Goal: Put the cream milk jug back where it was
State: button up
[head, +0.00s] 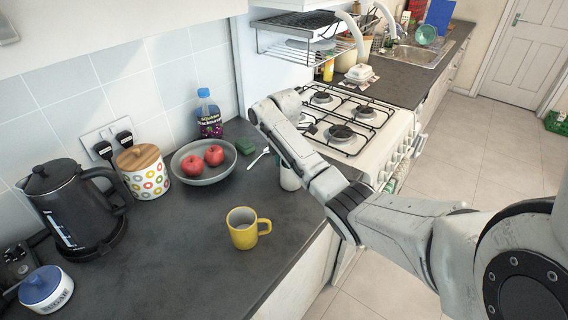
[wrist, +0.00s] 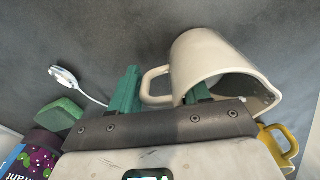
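The cream milk jug (wrist: 205,62) is large in the wrist view, its rim and dark opening towards the lower right and its handle (wrist: 152,86) towards the left. In the head view the jug (head: 289,179) stands on the counter near its front edge, partly hidden behind my arm. My gripper (wrist: 162,90) is at the jug, its teal fingers apart. The handle lies between them in the picture, the left finger close beside it and the right finger overlapping the jug's body. I cannot see a firm hold.
A yellow mug (head: 243,229) stands nearer on the counter. A grey bowl of red apples (head: 203,170), a fork or spoon (head: 259,157), a green sponge (head: 245,146) and a purple-labelled bottle (head: 209,119) are close by. The stove (head: 352,125) is beyond. The front counter (head: 170,270) has clear room.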

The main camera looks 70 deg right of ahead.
jog(key=o, duration=0.4)
jog(key=shift+c, duration=0.2)
notch_tip(320, 180, up, 10)
jog(key=p, duration=0.2)
jog(key=shift+r+p, duration=0.25)
jog(key=shift+p, duration=0.05)
jog(key=shift+r+p, duration=0.85)
jog(key=shift+r, duration=0.15)
jog(key=shift+s+f, duration=0.1)
